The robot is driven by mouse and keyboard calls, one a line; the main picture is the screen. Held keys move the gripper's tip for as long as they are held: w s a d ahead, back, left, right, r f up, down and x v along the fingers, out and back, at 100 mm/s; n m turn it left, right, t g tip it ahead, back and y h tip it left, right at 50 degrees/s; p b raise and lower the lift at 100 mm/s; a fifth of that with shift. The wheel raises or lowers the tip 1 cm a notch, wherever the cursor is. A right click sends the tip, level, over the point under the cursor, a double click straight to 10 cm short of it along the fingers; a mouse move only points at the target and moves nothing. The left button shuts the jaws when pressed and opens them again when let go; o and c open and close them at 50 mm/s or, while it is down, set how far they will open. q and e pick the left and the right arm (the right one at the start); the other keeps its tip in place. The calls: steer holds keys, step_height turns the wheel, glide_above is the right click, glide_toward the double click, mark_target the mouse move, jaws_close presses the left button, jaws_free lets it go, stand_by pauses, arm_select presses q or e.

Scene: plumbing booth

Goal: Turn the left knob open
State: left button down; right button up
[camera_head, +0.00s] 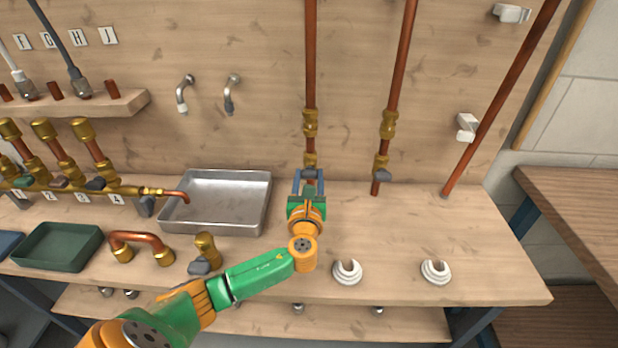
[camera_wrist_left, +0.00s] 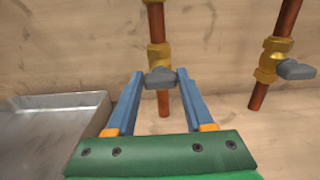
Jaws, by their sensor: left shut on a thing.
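The left knob is a small grey handle on a brass valve (camera_head: 310,158) at the foot of the left upright copper pipe. In the left wrist view the grey left knob (camera_wrist_left: 160,78) sits between my fingertips, on the brass valve (camera_wrist_left: 158,56). My left gripper (camera_head: 309,176) is shut on it, and it also shows in the left wrist view (camera_wrist_left: 157,82). In the head view the fingers mostly hide the knob. The right knob (camera_head: 383,175) is grey and sits on the second pipe's brass valve, apart from my gripper. My right gripper is not in view.
A metal tray (camera_head: 262,209) lies left of my gripper. Two white ring fittings (camera_head: 347,272) (camera_head: 436,271) stand near the bench front. A brass valve with a grey handle (camera_head: 205,246) stands behind my left forearm. The bench right of the second pipe is mostly clear.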

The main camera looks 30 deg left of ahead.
arm_select(q)
steer(key=n, duration=0.4)
steer(key=shift+a+b, duration=0.1)
steer(key=shift+b, duration=0.2)
steer(key=n+b, duration=0.1)
steer(key=n, duration=0.3)
steer(key=shift+f+n, duration=0.1)
steer(key=shift+n, duration=0.2)
steer(key=n+b, duration=0.1)
steer(key=n, duration=0.4)
steer(key=shift+s+a+f+b, duration=0.1)
steer(key=shift+b, duration=0.3)
steer(key=shift+n+b, duration=0.55)
steer(key=shift+n, duration=1.55)
steer(key=c, duration=0.6)
jaws_free()
steer(key=o, duration=0.3)
